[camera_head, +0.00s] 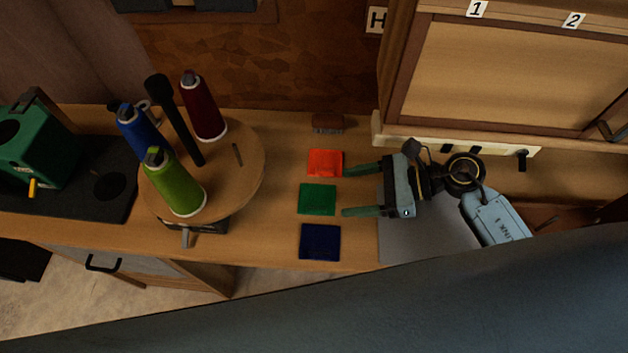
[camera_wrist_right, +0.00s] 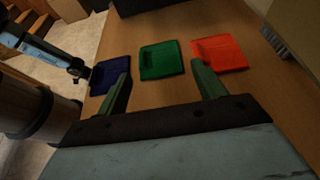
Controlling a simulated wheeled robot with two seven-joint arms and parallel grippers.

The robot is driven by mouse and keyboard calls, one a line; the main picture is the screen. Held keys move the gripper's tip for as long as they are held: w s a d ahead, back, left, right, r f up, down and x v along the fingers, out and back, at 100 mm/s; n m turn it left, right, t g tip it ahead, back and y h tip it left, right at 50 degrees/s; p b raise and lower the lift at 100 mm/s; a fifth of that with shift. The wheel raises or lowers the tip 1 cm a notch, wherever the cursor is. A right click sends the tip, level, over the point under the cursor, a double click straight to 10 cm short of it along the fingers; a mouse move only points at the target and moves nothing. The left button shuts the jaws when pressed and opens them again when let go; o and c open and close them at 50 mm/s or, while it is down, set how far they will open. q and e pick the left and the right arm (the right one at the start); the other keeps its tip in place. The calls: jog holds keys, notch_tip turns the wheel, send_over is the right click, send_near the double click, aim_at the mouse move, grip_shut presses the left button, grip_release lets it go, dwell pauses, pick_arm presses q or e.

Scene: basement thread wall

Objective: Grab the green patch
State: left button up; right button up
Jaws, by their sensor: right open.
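The green patch (camera_head: 317,199) lies flat on the wooden counter, between a red-orange patch (camera_head: 325,163) and a dark blue patch (camera_head: 320,242). My right gripper (camera_head: 352,190) is open and empty, just to the right of the green patch, its two fingers pointing left toward it. In the right wrist view the green patch (camera_wrist_right: 161,60) lies ahead of and between the open fingers (camera_wrist_right: 162,88), with the blue patch (camera_wrist_right: 110,75) on the left and the red patch (camera_wrist_right: 220,53) on the right. My left gripper is not in the head view.
A round wooden stand (camera_head: 240,180) holds green, blue and dark red thread cones left of the patches. A small brush (camera_head: 328,123) lies behind the red patch. A grey sheet (camera_head: 420,242) is under my right gripper. A wooden cabinet (camera_head: 500,75) stands at the back right.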

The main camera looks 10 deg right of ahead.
aim_at(305, 198)
jog(key=shift+x, duration=0.95)
jog(key=x, duration=0.4)
jog(key=shift+s+a+r, duration=0.1)
jog(key=shift+a+r, duration=0.05)
jog(key=shift+a, duration=0.1)
jog(key=c, duration=0.6)
